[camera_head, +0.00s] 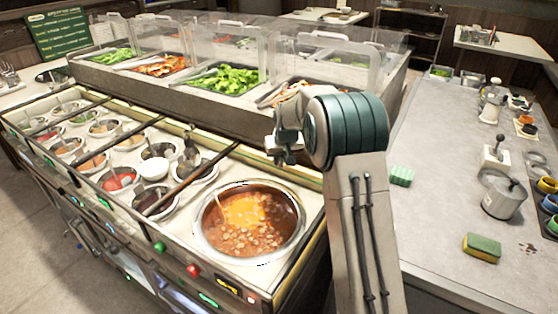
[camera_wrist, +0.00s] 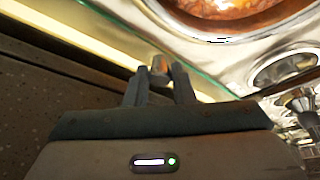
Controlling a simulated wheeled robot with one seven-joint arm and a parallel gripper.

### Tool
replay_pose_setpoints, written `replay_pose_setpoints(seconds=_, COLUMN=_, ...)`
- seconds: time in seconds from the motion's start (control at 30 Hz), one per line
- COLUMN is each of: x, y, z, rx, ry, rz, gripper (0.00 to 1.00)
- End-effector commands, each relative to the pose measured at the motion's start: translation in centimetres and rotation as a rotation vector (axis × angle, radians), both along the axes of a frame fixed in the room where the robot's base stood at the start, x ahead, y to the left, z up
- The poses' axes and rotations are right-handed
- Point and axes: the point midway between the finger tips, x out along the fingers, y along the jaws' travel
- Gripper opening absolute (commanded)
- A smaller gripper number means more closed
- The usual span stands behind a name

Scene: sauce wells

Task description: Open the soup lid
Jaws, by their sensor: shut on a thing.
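The round soup well (camera_head: 207,232) holds orange-brown soup (camera_head: 245,222) with chopped pieces, plainly visible from above. Its metal rim and soup (camera_wrist: 225,8) also show at the top of the wrist view. I cannot make out a separate lid over it; if one is there, it is clear. My gripper (camera_head: 284,157) is at the well's back edge in the head view. In the wrist view my gripper (camera_wrist: 160,80) is shut on a small brownish knob-like piece (camera_wrist: 158,66) beside a thin green-tinted edge. Whether that piece belongs to the lid I cannot tell.
Small sauce wells (camera_head: 118,181) fill the counter to the left. A raised salad bar (camera_head: 225,112) with clear guards stands behind. The grey counter (camera_head: 440,190) at right holds sponges (camera_head: 482,247) and a metal pot (camera_head: 504,200).

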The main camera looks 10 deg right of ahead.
Motion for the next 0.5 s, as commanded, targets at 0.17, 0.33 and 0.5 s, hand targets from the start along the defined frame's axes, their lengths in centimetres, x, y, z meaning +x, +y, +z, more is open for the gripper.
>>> replay_pose_setpoints(seconds=0.17, x=0.05, y=0.0, z=0.14, rx=0.0, ry=-0.003, rz=-0.001, gripper=0.0)
replay_pose_setpoints(seconds=0.33, x=0.02, y=0.02, z=0.12, rx=0.001, ry=-0.003, rz=-0.001, gripper=0.44)
replay_pose_setpoints(seconds=0.5, x=0.0, y=0.04, z=0.08, rx=0.0, ry=-0.002, rz=0.0, gripper=0.44)
